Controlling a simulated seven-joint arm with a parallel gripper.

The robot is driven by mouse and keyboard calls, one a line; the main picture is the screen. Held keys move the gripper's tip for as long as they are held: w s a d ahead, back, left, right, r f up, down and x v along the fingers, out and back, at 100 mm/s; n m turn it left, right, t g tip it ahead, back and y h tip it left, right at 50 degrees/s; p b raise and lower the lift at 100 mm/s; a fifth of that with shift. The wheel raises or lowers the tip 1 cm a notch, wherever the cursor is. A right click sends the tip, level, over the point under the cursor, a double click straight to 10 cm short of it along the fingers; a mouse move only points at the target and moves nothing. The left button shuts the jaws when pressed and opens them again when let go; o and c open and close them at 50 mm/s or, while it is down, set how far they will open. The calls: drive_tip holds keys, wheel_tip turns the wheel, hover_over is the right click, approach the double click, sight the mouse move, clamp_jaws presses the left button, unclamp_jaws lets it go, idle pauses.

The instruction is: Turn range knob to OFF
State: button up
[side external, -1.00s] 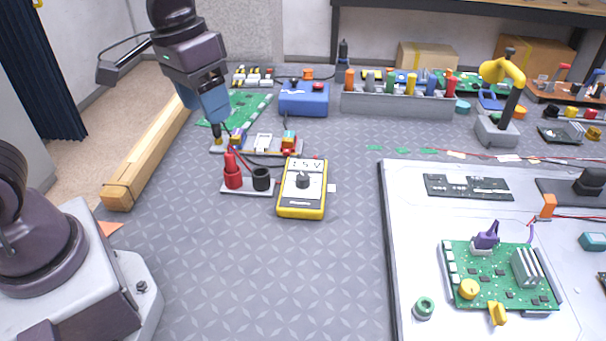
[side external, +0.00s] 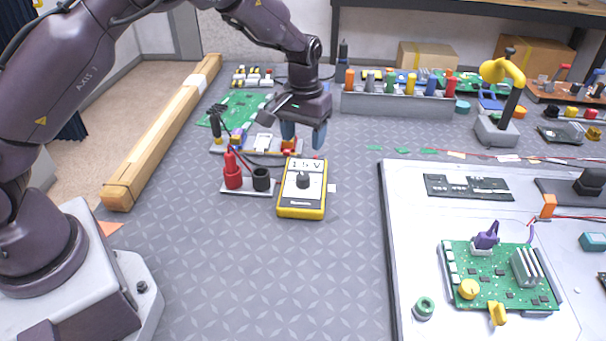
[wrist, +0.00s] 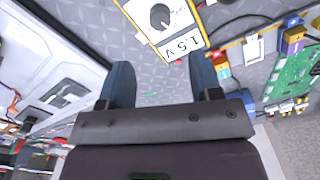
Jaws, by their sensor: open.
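The yellow multimeter (side external: 302,207) lies on the grey mat in the middle of the side view, with a white face and a display reading 1.5 V. Its black range knob (side external: 303,180) sits in the middle of the face; where it points is too small to tell. In the wrist view the knob (wrist: 159,15) shows at the top, with the display (wrist: 181,47) below it. My gripper (side external: 303,146) is open and empty, above and just behind the multimeter's far end. Its two blue fingers also show apart in the wrist view (wrist: 160,80), not touching the knob.
A probe stand with red (side external: 233,178) and black (side external: 261,180) holders stands left of the multimeter. A component board (side external: 232,147) lies behind it. The white tray (side external: 400,230) with a green circuit board (side external: 505,292) is at right. The front mat is clear.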

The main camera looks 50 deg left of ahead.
sight(303, 176)
wheel_tip(303, 176, down, 11)
drive_tip(key=shift+r, duration=0.2)
drive_tip(key=c, duration=0.9)
